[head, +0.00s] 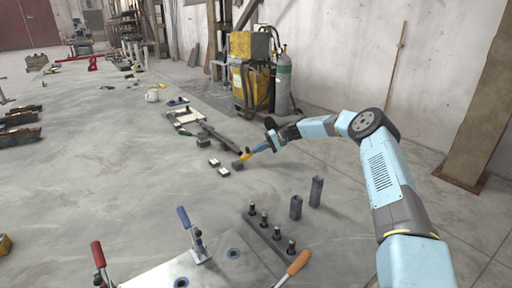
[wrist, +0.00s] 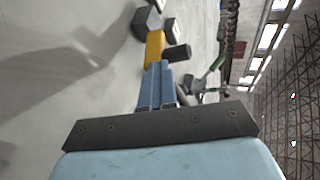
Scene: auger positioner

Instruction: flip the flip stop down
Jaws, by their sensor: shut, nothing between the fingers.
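A small yellow piece (head: 244,157), which looks like the flip stop, sits beside a dark block (head: 237,165) out on the floor area. In the wrist view the yellow piece (wrist: 154,48) shows just beyond my fingertips, with a dark cylinder (wrist: 178,52) at its right side. My gripper (head: 255,150) is shut and empty, its blue fingers reaching to the yellow piece; in the wrist view the closed fingers (wrist: 158,70) overlap its near end. I cannot tell whether they touch. Whether the stop is up or down is unclear.
Small pale-topped blocks (head: 215,162) and a long dark bar (head: 220,139) lie near the yellow piece. A plate with a blue-handled clamp (head: 192,233), a red-handled clamp (head: 99,257) and an orange-handled one (head: 297,264) stands in front.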

